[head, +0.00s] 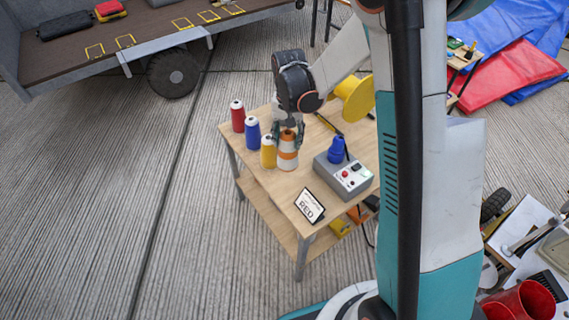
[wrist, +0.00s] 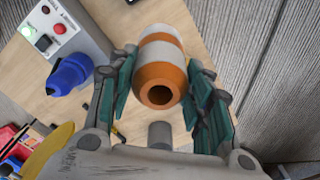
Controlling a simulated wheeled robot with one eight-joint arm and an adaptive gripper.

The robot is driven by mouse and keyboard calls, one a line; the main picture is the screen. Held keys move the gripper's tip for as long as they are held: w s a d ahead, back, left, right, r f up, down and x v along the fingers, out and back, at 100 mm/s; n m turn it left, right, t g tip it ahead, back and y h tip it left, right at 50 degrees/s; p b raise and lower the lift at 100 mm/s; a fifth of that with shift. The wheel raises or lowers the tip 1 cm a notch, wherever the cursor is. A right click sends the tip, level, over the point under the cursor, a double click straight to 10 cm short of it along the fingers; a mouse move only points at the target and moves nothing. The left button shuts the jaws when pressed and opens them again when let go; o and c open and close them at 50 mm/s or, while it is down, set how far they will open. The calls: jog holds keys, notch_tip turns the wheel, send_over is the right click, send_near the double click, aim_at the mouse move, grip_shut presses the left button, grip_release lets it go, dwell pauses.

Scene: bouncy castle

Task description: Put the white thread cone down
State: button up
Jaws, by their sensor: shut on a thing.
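My gripper (head: 288,134) points down over the small wooden table and is shut on an orange-and-white banded cone (head: 288,157). The cone also shows between the fingers in the wrist view (wrist: 160,75), with the dark hole in its end facing the camera.
The wooden table (head: 268,182) has bare top in front of the cones. A grey control box (head: 345,178) with a blue piece (head: 337,150) stands to the right. A small "RED" sign (head: 310,206) stands near the front edge. A yellow disc (head: 354,98) is behind.

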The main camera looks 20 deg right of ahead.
notch_tip(320, 180, down, 12)
jog(key=b, duration=0.4)
jog(key=shift+f, duration=0.1)
jog(key=o, duration=1.2)
jog(key=shift+f, duration=0.1)
jog(key=shift+o, duration=0.2)
jog(key=s+r+n+t+p, duration=0.1)
jog(key=s+r+p, duration=0.15)
jog(key=r, duration=0.75)
jog(key=s+r+n+t+p, duration=0.1)
jog(key=s+r, duration=0.3)
jog(key=r, duration=0.5)
jog(key=s+r+t+p, duration=0.1)
jog(key=s+r+p, duration=0.15)
jog(key=r, duration=0.75)
jog(key=s+r+n+t, duration=0.3)
jog(key=s+r+t, duration=0.1)
jog(key=s, duration=1)
jog(key=shift+r+b, duration=0.35)
jog(key=shift+b, duration=0.1)
